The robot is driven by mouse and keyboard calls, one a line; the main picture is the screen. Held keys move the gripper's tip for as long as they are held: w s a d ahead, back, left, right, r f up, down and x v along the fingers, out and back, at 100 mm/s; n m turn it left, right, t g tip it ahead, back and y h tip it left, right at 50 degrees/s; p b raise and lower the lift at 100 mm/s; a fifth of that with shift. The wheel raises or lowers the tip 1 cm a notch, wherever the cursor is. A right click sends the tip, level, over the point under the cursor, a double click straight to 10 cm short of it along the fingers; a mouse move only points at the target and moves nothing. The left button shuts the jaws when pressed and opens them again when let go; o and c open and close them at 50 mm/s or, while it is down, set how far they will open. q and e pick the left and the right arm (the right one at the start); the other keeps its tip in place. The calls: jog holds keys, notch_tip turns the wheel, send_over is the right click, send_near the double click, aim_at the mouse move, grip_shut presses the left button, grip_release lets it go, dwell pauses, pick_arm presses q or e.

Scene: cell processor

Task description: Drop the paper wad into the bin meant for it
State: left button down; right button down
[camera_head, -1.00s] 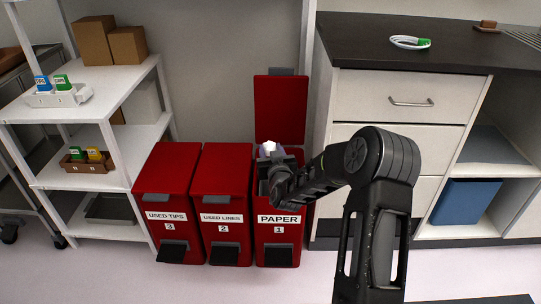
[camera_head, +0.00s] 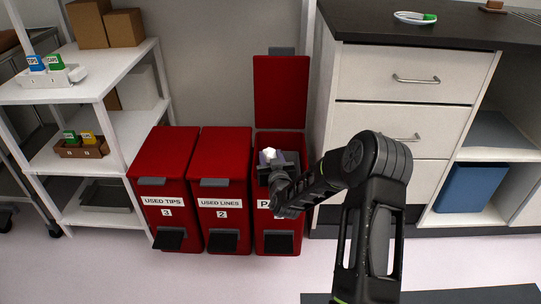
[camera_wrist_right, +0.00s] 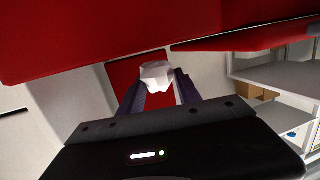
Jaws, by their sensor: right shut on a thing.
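The white crumpled paper wad (camera_head: 269,154) is between the fingers of my right gripper (camera_head: 270,160), which is shut on it. In the head view they are over the opening of the red bin labelled PAPER 1 (camera_head: 279,222), whose lid (camera_head: 281,92) stands up open. My forearm covers part of the bin's label. In the right wrist view the wad (camera_wrist_right: 156,74) shows between the two fingertips, with red surfaces beyond. I cannot tell how far above the rim or inside it the wad is. My left gripper is not in view.
Red bins labelled USED LINES 2 (camera_head: 224,172) and USED TIPS 3 (camera_head: 164,165) stand shut to the left. A white shelf (camera_head: 130,122) is further left. A drawer cabinet (camera_head: 401,114) with a dark worktop stands close on the right.

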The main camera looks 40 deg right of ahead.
jog(key=shift+w, duration=0.1)
jog(key=shift+b+x, duration=0.5)
jog(key=shift+x, duration=0.3)
jog(key=shift+w+d+r, duration=0.15)
jog(key=shift+w, duration=0.35)
jog(key=c, duration=0.8)
grip_release()
jog(key=shift+o, duration=0.2)
jog(key=shift+s, duration=0.1)
